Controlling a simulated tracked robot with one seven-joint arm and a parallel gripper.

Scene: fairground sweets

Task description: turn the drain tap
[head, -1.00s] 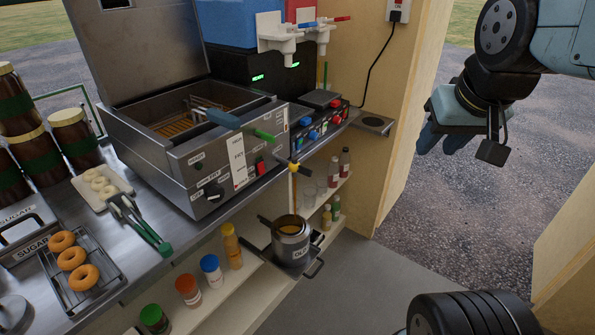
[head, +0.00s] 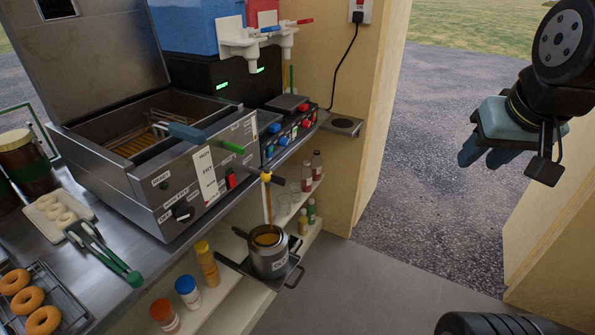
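The drain tap (head: 266,177) is a small yellow-handled fitting low on the front right of the steel fryer (head: 190,190). A thin amber line, apparently oil, runs straight down from it. Below it, a metal pot (head: 270,262) on a low dark stand holds amber liquid. My gripper (head: 485,152) has blue fingers and hangs at the right over the gravel, well clear of the tap and empty as far as I see. Its fingers overlap in this view, so their gap is unclear.
Tongs (head: 105,255) and doughnuts (head: 28,300) lie on the counter. Bottles (head: 207,264) stand on the lower shelf. The grey floor is clear.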

